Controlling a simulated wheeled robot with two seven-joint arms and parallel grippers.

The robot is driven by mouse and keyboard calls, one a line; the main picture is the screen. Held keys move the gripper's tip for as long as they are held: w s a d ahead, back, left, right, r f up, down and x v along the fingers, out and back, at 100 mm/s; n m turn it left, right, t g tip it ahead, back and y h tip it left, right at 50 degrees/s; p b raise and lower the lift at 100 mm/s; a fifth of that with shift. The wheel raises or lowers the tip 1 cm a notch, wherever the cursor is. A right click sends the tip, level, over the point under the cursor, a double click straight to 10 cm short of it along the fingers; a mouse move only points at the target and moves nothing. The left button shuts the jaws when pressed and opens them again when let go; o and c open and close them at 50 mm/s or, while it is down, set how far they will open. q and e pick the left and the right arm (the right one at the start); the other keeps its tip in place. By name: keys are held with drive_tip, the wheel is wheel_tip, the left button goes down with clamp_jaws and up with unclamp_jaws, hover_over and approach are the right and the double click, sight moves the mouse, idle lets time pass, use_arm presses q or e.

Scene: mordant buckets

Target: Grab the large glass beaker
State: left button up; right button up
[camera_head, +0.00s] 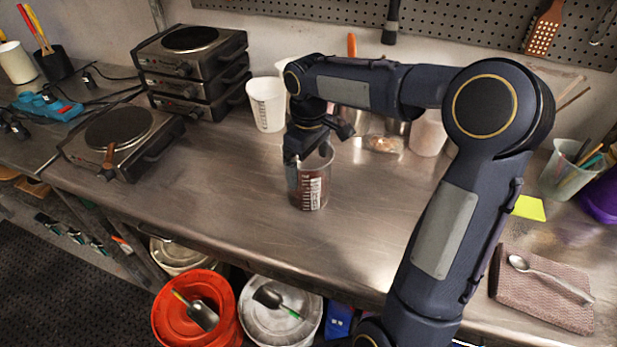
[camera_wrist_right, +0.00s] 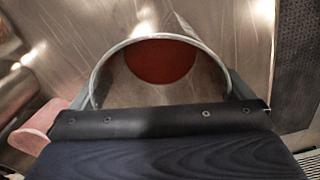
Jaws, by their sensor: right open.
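The large glass beaker (camera_head: 313,188) stands upright on the steel worktop in the head view, with white markings on its side and something reddish-brown inside. My right gripper (camera_head: 305,165) is at the beaker's top, with a finger showing along its left side. In the right wrist view the beaker's round rim (camera_wrist_right: 160,38) lies between my two open fingers, and a red-brown disc shows inside. I cannot tell whether the fingers touch the glass. The gripper body hides the near part of the beaker. My left gripper is not in view.
A white cup (camera_head: 266,104) stands behind the beaker. Stacked hotplates (camera_head: 193,70) and a single hotplate (camera_head: 120,138) are at left. A folded brown cloth with a spoon (camera_head: 545,285) lies at right. The worktop in front of the beaker is clear. Buckets (camera_head: 195,308) stand below the edge.

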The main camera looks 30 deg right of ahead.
drive_tip(key=shift+f, duration=0.75)
drive_tip(key=c, duration=1.1)
drive_tip(key=shift+r, duration=0.15)
